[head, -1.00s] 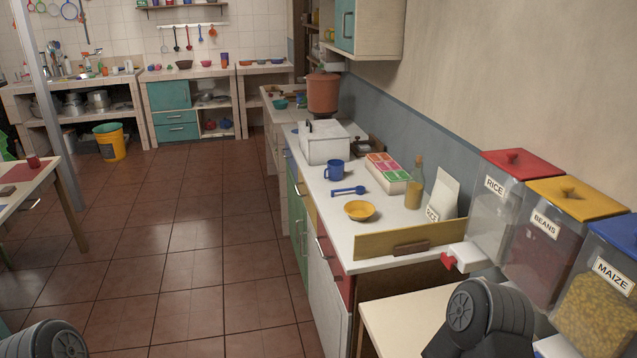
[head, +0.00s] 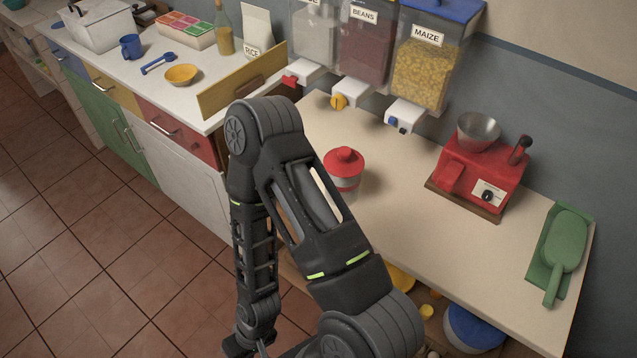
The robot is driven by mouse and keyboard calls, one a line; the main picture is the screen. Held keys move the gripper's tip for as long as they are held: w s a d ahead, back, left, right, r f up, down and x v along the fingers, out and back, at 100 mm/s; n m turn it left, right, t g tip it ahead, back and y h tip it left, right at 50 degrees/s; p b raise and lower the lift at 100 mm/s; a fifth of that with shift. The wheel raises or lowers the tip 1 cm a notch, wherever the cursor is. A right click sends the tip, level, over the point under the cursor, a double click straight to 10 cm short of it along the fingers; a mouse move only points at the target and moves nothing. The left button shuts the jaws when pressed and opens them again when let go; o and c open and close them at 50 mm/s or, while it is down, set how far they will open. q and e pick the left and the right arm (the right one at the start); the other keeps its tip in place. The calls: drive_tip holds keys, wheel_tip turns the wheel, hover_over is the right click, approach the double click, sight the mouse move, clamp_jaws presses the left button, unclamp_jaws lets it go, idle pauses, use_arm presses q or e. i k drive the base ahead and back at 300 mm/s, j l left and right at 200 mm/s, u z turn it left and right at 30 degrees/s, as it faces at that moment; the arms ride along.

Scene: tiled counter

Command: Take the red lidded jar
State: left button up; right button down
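The red lidded jar (head: 344,162) stands upright on the pale counter in the head view. It has a red lid with a knob and a clear or pale body with a red band. My arm, which appears to be the right one, rises in front of it and hides part of its lower body. That arm bends at the top and its forearm hangs down left of the counter. Its fingertips are not visible at the bottom edge. My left gripper is not in view.
Dispensers of beans (head: 366,45) and maize (head: 424,68) hang above the counter's back. A red grinder (head: 478,172) and a green scoop (head: 563,242) stand to the right. A yellow board (head: 226,97) edges the neighbouring counter.

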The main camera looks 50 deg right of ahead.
sight(348, 188)
drive_tip(key=z, duration=1.85)
drive_tip(key=i, duration=0.5)
drive_tip(key=k, duration=0.4)
drive_tip(key=j+z, duration=0.3)
drive_tip(key=j, duration=0.2)
drive_tip(key=j+z, duration=0.25)
drive_tip(key=j, duration=0.3)
drive_tip(key=k+j+z, duration=0.1)
drive_tip(key=j+z, duration=0.2)
drive_tip(key=j, duration=0.2)
drive_tip(key=k+j+z, duration=0.25)
drive_tip(key=j, duration=0.25)
drive_tip(key=i, duration=0.1)
